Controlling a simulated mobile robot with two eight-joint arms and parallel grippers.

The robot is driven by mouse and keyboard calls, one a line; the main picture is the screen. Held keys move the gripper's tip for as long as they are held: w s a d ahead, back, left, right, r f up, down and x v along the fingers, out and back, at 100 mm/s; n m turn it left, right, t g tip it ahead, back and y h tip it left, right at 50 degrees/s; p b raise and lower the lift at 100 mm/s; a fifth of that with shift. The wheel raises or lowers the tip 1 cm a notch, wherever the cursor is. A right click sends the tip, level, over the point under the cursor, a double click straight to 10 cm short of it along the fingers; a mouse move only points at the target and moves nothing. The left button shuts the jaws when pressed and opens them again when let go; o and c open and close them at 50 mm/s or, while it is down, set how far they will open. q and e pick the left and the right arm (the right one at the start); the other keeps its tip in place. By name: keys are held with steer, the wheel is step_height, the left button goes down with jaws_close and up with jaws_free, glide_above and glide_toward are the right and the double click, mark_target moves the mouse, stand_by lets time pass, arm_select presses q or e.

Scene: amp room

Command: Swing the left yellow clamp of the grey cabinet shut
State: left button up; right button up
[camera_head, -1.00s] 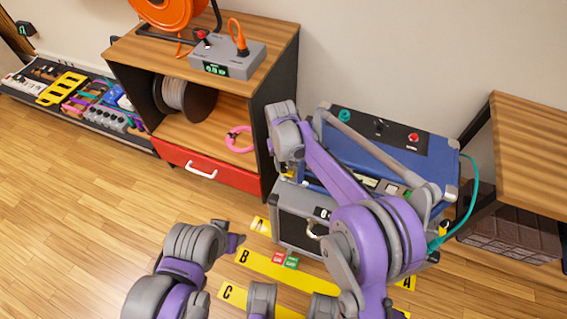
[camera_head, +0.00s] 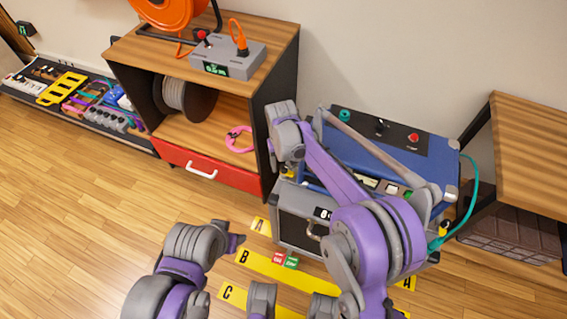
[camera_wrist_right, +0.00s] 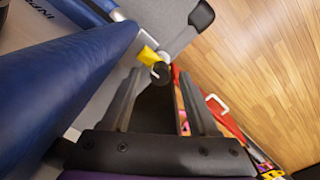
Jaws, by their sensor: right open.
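The grey cabinet (camera_head: 294,228) stands on the floor below the blue-topped unit, its front facing me. The left yellow clamp (camera_wrist_right: 150,57) shows in the right wrist view as a small yellow piece beside a dark round knob. A bit of it shows in the head view (camera_head: 289,173), mostly hidden by my right arm. My right gripper (camera_wrist_right: 157,85) is open, its fingers on either side of the line to the clamp; I cannot tell whether they touch it. In the head view its tips are mostly hidden. My left gripper (camera_head: 237,241) is low, left of the cabinet; its jaw opening is unclear.
The blue unit (camera_head: 345,190) stands close to my right arm. A wooden shelf with a red drawer (camera_head: 208,168) is on the left. A teal cable (camera_head: 474,190) hangs at right. Yellow floor strips (camera_head: 262,265) lie in front.

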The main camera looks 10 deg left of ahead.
mark_target(283, 166)
step_height(283, 166, up, 11)
steer(key=p, duration=0.2)
steer(key=shift+a+f, duration=0.15)
stand_by(0.5)
